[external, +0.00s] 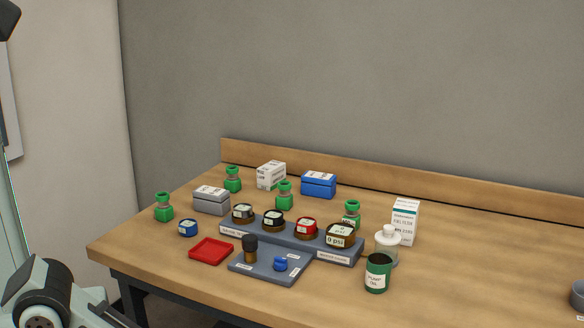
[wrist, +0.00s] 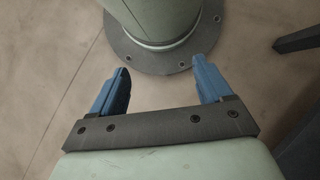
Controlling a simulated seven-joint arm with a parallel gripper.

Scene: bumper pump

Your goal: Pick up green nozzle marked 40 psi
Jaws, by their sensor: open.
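Several green nozzles stand upright on the wooden table in the external view. One is at the far left (external: 164,208), one at the back left (external: 232,180), one in the middle behind the gauge rack (external: 284,196), and one at the right behind the rack (external: 351,214). Their markings are too small to read, so I cannot tell which says 40 psi. My gripper (wrist: 161,66) is open and empty in the wrist view, its blue fingers apart above the floor and my base. No nozzle shows there.
The blue-grey rack (external: 345,256) holds several round gauges. In front are a red tray (external: 211,250) and a grey-blue mat (external: 251,267) bearing small parts. Boxes stand behind, including a blue one (external: 318,186). A dark green jar (external: 377,274) stands right; the table's far right is mostly clear.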

